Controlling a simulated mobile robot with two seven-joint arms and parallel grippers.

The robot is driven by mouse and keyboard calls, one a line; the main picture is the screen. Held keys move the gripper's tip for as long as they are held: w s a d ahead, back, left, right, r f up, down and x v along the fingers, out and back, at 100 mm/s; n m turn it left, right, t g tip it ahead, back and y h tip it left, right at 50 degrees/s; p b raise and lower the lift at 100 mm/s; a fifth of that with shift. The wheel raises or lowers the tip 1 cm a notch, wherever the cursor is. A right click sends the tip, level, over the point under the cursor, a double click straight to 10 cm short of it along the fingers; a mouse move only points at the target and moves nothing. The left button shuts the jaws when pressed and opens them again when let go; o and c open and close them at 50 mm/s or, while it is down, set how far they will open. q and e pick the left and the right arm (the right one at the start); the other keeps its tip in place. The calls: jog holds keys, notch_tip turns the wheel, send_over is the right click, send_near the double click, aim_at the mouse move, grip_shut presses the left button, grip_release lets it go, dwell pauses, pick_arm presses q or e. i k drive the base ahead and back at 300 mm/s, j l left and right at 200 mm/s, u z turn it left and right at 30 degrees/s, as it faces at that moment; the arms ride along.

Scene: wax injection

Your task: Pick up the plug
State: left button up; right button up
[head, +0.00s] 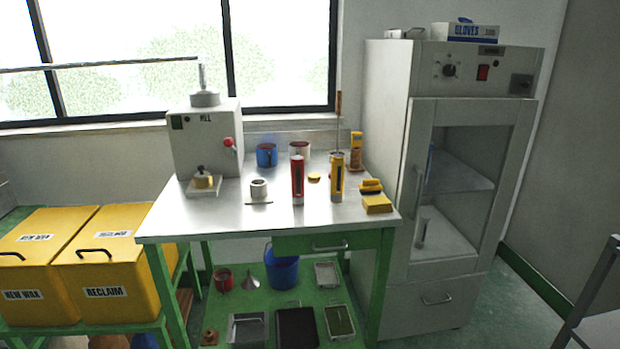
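Nothing in the head view can be clearly told as the plug. Small candidates stand on the metal-topped table (245,222). A small flat yellow piece (314,177) lies between a red upright cylinder (297,180) and a yellow upright cylinder (337,178). A small whitish cylinder (259,188) stands left of the red cylinder. Neither of my grippers is in view.
Blue (266,155) and red-filled (300,149) cups stand at the table's back. A yellow block (377,203) lies at its right edge. A tall grey cabinet (388,140) stands right. Yellow bins (100,280) stand left. The table's front left is clear.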

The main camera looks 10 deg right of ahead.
aim_at(203, 174)
jog(key=i+j+u, duration=0.3)
jog(key=i+j, duration=0.15)
jog(key=i+j+u, duration=0.3)
jog(key=i+j, duration=0.15)
jog(key=i, duration=0.05)
